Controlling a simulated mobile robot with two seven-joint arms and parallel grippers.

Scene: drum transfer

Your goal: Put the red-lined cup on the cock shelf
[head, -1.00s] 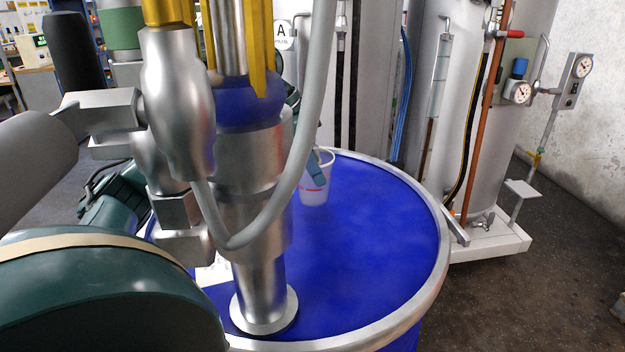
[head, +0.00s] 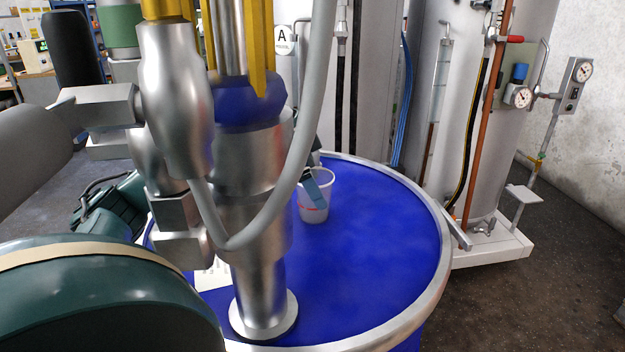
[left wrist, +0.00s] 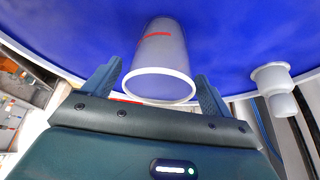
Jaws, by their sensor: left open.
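The red-lined cup (head: 313,212) is a translucent pale cup with a red line, upright on the blue drum top (head: 375,240). In the left wrist view the cup (left wrist: 168,52) has its rim towards me. My left gripper (left wrist: 158,80) is open, with one finger on each side of the rim; I cannot tell whether they touch it. In the head view a bluish finger shows at the cup, and the rest of this gripper is mostly hidden behind the pump. A small light shelf plate (head: 523,193), apparently the cock shelf, stands empty at the right. My right gripper is not in view.
A metal pump (head: 250,165) with a grey hose (head: 318,90) stands on the drum and blocks the left of the view. White tanks (head: 475,120) with pipes and gauges stand behind. The right half of the drum top is clear.

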